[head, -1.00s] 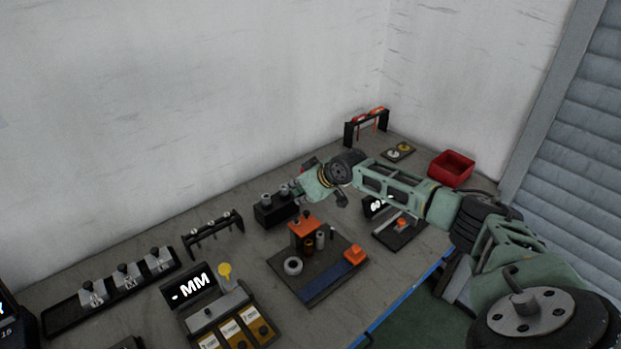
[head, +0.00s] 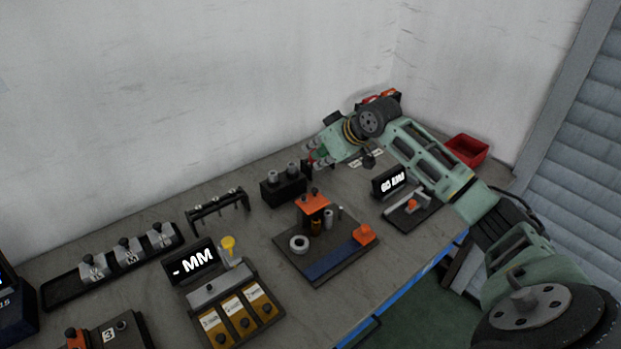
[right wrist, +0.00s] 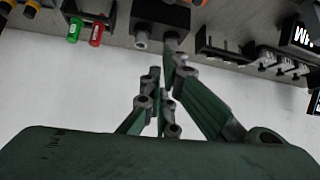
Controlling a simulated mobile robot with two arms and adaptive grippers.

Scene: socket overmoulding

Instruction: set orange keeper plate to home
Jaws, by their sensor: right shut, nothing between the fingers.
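An orange plate (head: 313,204) with dark knobs sits raised over the dark fixture base (head: 318,279) in the head view. An orange block (head: 364,235) sits at the right end of the blue strip (head: 330,264) on the same base. I cannot tell for certain which of the two is the keeper plate. My right gripper (head: 313,158) is shut and empty, behind and above the fixture, apart from both orange parts. In the right wrist view its fingers (right wrist: 160,98) are together with nothing between them. My left gripper is not in view.
A black block with two grey cylinders (head: 284,186) stands left of my gripper. A grey ring (head: 299,244) and small posts are on the fixture base. A lit display (head: 389,182) stands to the right, a red bin (head: 466,150) behind. Several tools fill the left.

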